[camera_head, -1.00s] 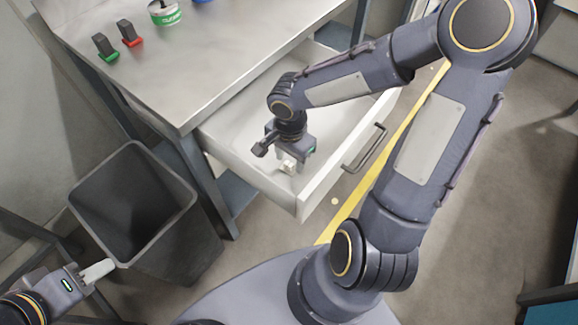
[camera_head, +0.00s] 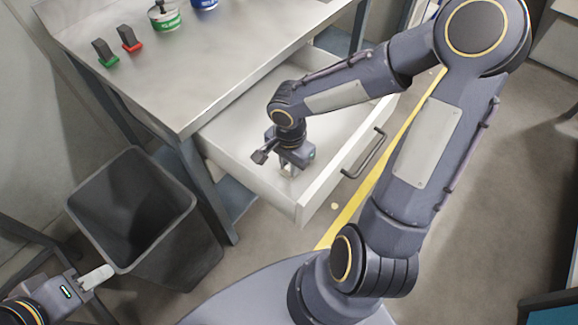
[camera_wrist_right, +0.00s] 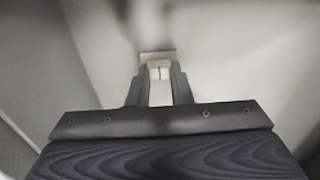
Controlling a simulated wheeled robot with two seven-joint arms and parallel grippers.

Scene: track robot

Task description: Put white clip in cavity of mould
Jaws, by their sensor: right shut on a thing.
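My right gripper (camera_head: 288,172) points down inside the open drawer (camera_head: 240,150), close to its near corner. In the right wrist view its two fingers (camera_wrist_right: 160,75) are closed on a small pale piece (camera_wrist_right: 157,57), which looks like the white clip. The piece is at or close to the drawer floor; I cannot tell whether it touches. In the head view the fingers mostly hide it. My left gripper (camera_head: 98,277) is at the lower left, by the bin's near rim; its finger gap does not show. I cannot make out a mould.
The metal table (camera_head: 190,75) stands above the drawer. A dark bin (camera_head: 165,235) stands left. The drawer handle (camera_head: 365,152) sticks out at the front.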

